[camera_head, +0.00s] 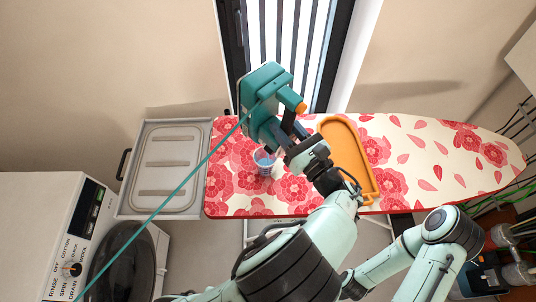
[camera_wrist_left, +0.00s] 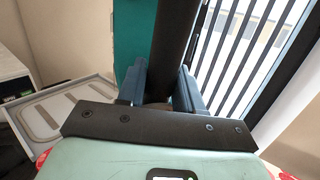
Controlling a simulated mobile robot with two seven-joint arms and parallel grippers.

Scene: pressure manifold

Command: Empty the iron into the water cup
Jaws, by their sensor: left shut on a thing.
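The teal iron (camera_head: 268,82) is held up over the left end of the ironing board, tilted, with an orange knob at its right side. My left gripper (camera_head: 289,132) is shut on its dark handle, which also shows between the fingers in the left wrist view (camera_wrist_left: 172,45). The water cup (camera_head: 264,163), small and bluish, stands on the board just below the iron in the picture. The iron and gripper are close to its rim; I cannot tell the height between them or whether water is flowing. My right gripper is not in view.
The flowered ironing board (camera_head: 425,158) carries an orange tray-like rest (camera_head: 346,150) right of the cup. A teal cord (camera_head: 185,175) runs down left. A grey metal tray (camera_head: 165,205) adjoins the board's left end, and a washing machine (camera_head: 35,205) stands lower left.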

